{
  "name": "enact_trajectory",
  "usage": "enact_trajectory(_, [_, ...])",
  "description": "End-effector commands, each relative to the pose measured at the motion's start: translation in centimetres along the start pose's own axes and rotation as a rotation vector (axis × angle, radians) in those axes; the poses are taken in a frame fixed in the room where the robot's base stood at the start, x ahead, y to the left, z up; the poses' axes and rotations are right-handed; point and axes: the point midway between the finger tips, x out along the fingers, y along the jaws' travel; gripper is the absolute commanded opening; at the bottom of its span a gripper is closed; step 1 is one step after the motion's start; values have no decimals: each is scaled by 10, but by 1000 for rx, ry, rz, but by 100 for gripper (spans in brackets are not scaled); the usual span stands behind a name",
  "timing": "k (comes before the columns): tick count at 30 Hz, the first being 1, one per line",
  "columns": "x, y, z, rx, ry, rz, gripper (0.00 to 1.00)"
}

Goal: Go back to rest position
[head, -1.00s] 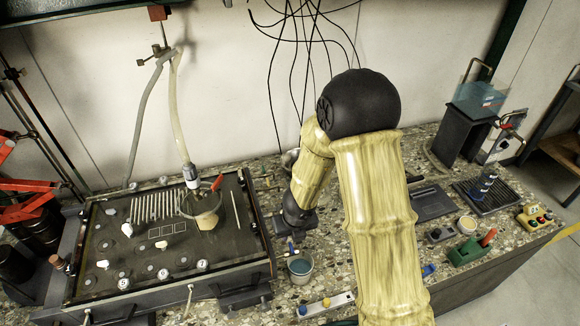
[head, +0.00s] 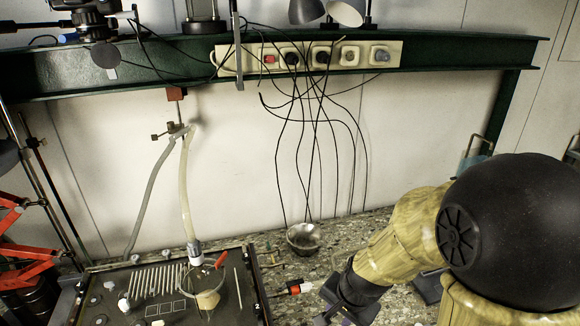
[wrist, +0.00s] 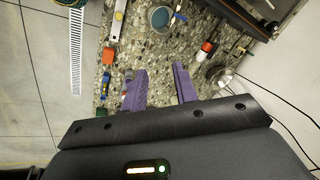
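My gripper shows in the wrist view with its two purple fingers (wrist: 158,84) spread apart and nothing between them. It is over the speckled worktop (wrist: 145,55). In the head view my arm comes in from the lower right, and its end reaches the bottom edge, where the fingers are mostly cut off. A red, white and black tool (head: 290,289) lies on the worktop to the left of my arm's end; it also shows in the wrist view (wrist: 207,48).
The seepage tank (head: 258,286) with a glass beaker (head: 208,294) stands at lower left. A metal bowl (head: 303,238) sits near the wall. Cables hang from a power strip (head: 310,55). A teal-filled cup (wrist: 160,18) and a white level (wrist: 117,22) are on the worktop.

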Motion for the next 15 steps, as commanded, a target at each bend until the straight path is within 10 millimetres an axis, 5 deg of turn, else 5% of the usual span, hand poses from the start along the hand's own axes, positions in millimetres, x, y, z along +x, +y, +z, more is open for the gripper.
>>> enact_trajectory(7, [-35, 49, 2, -585, 12, 102, 29])
enact_trajectory(15, [-40, 57, 2, -686, 7, 125, 29])
